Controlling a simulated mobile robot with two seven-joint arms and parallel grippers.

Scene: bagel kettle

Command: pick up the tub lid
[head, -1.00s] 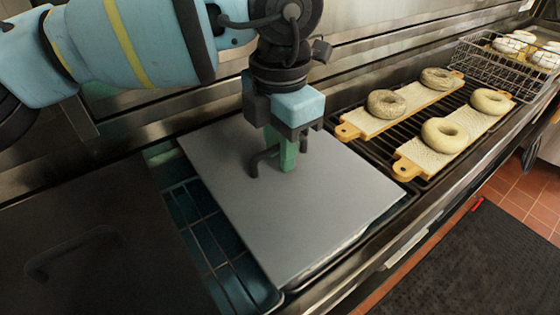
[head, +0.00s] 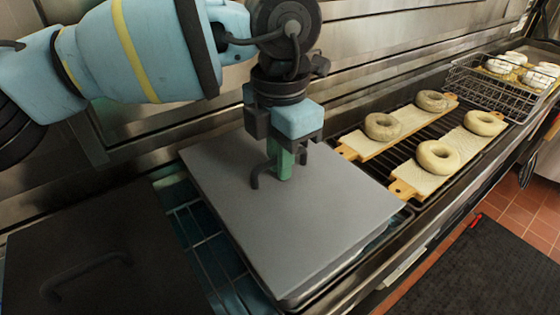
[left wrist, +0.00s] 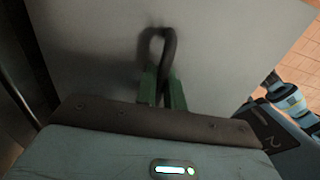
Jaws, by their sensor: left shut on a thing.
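The tub lid (head: 320,205) is a flat grey plate with a dark bar handle (head: 257,176) in its middle. It lies over a metal tub, and a narrow gap shows between its front right edge and the tub rim (head: 352,264). My left gripper (head: 283,168) comes down from above and is shut on the handle with its green fingers. In the left wrist view the fingers (left wrist: 162,90) close around the dark handle, with the lid's grey surface behind. Most of the tub is hidden under the lid. My right gripper is not in view.
A dark lid with a handle (head: 85,275) covers a unit at the lower left. A wire rack (head: 205,250) shows between the lids. Bagels lie on boards (head: 408,177) at the right, with a wire basket (head: 492,88) beyond. A metal wall stands behind.

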